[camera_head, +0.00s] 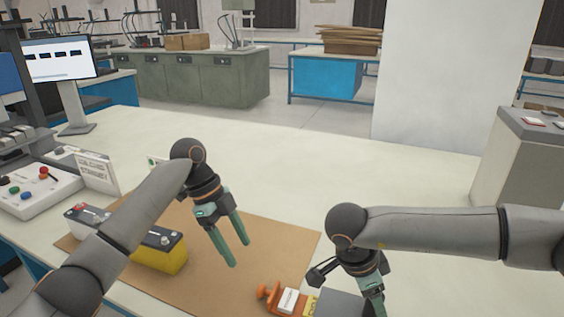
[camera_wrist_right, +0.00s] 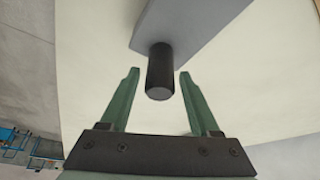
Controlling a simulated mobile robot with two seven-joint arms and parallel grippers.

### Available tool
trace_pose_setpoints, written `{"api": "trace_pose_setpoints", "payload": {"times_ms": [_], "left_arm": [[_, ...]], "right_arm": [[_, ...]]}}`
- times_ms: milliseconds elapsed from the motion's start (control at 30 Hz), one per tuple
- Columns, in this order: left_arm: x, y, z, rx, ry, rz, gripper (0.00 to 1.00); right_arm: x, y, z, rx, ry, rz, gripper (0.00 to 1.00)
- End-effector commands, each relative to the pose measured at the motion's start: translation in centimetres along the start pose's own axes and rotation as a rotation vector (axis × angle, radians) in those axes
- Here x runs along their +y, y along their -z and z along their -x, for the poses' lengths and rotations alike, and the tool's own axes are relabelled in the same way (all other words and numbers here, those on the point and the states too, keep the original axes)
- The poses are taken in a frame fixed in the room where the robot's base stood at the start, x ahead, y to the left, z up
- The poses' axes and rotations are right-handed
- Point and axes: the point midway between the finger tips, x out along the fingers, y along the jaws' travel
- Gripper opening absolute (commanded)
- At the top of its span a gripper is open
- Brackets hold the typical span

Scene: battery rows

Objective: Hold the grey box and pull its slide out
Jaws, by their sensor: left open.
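The grey box (camera_head: 340,304) lies at the bottom edge of the head view, partly cut off. An orange handle (camera_head: 268,292) sticks out of its left end, beside a white and yellow part. In the right wrist view the grey box (camera_wrist_right: 195,22) shows with a black round peg (camera_wrist_right: 160,72). My right gripper (camera_wrist_right: 158,73) is open, with a fingertip on each side of the peg and gaps between; its fingers are partly cut off in the head view. My left gripper (camera_head: 238,254) is open and empty, above the brown mat, up and left of the orange handle.
The brown mat (camera_head: 215,285) lies on the pale table (camera_head: 300,150). A yellow and black battery (camera_head: 160,255) stands left of my left gripper. A button panel (camera_head: 40,190), a sign (camera_head: 97,172) and a monitor (camera_head: 62,60) are at left. The table's middle is clear.

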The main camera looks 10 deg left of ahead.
Motion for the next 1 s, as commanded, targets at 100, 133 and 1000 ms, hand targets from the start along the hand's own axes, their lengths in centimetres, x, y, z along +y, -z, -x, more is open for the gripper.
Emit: {"api": "trace_pose_setpoints", "payload": {"times_ms": [100, 133, 1000], "left_arm": [[0.0, 0.0, 0.0, 0.0, 0.0, 0.0, 0.67], [0.0, 0.0, 0.0, 0.0, 0.0, 0.0, 0.67], [0.0, 0.0, 0.0, 0.0, 0.0, 0.0, 0.67]], "right_arm": [[0.0, 0.0, 0.0, 0.0, 0.0, 0.0, 0.77], [0.0, 0.0, 0.0, 0.0, 0.0, 0.0, 0.77], [-0.1, 0.0, 10.8, 0.001, 0.002, 0.0, 0.77]]}}
